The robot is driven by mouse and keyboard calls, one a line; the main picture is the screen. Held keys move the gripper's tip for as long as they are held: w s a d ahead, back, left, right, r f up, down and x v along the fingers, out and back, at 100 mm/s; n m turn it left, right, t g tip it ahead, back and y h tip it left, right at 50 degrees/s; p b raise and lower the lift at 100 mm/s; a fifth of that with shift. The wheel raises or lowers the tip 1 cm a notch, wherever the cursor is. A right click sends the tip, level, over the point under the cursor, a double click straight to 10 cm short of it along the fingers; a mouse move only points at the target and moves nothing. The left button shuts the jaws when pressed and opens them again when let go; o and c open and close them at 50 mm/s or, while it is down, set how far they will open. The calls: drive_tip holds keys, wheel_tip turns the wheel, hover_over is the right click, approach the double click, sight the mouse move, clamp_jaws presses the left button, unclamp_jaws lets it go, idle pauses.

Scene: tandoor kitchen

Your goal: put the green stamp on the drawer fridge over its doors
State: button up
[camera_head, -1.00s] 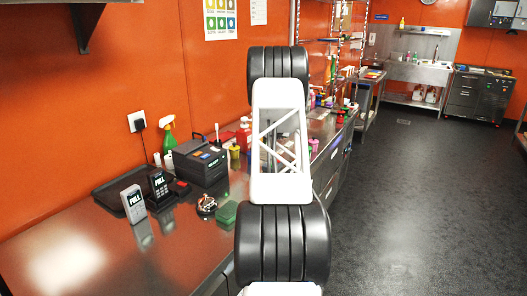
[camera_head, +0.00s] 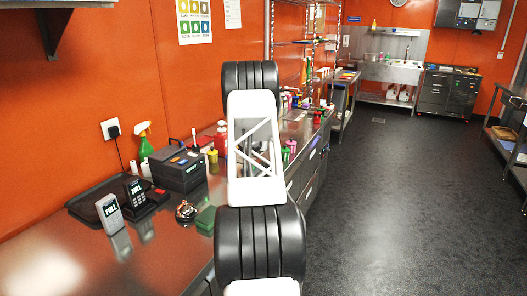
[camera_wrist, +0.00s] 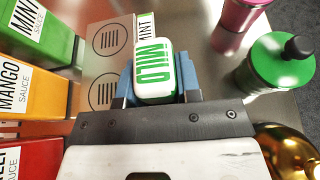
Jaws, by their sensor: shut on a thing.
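In the wrist view my gripper (camera_wrist: 152,88) is shut on a small white-and-green block lettered MILD (camera_wrist: 154,70), which I take for the green stamp. Its blue-grey fingers press it from both sides. Its underside is hidden. In the head view my arm hides the gripper and the stamp. Far back right in the head view stands a dark steel unit with drawer-like fronts (camera_head: 447,97). Steel fronts (camera_head: 308,172) also show under the long counter. I cannot tell which of these is the drawer fridge.
Green mint (camera_wrist: 38,32), orange mango (camera_wrist: 30,88) and red (camera_wrist: 30,158) sauce cartons stand left of my gripper. A pink container (camera_wrist: 238,25) and a green one with a black knob (camera_wrist: 277,72) stand right. The dark floor (camera_head: 385,215) is clear right of the counter (camera_head: 150,245).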

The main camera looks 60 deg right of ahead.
drive_tip(key=shift+f, duration=1.5)
drive_tip(key=shift+f, duration=0.15)
drive_tip(key=o, duration=0.9)
drive_tip(key=shift+a+r, duration=0.1)
drive_tip(key=shift+r, duration=0.1)
drive_tip(key=shift+a+r, duration=0.25)
drive_tip(key=shift+a, duration=0.15)
drive_tip(key=shift+v, duration=5.4)
drive_tip(key=shift+f, duration=0.1)
drive_tip(key=shift+a, duration=0.1)
